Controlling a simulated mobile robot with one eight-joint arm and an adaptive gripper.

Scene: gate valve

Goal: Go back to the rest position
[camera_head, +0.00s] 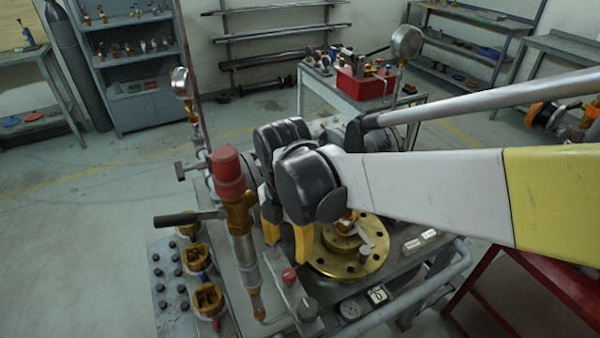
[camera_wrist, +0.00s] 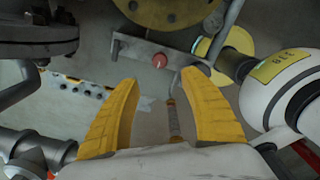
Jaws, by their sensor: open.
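My gripper (camera_head: 287,250) hangs at the end of my white and yellow arm over the workbench. In the wrist view my gripper (camera_wrist: 160,78) shows two yellow curved fingers, spread apart with nothing between them. A brass flange (camera_head: 345,262) with bolt holes lies just right of the fingers in the head view; my wrist hides part of it. The flange also shows at the top edge of the wrist view (camera_wrist: 165,12). A plate with a red button (camera_wrist: 159,60) lies beyond the fingertips; the button also shows in the head view (camera_head: 289,276).
A red-capped brass valve (camera_head: 228,175) with a dark lever stands close left of my gripper. Pressure gauges (camera_head: 407,43) rise behind. A red toolbox (camera_head: 365,85) sits on a rear table. Shelves (camera_head: 135,60) line the back wall. Open floor (camera_head: 80,220) lies left.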

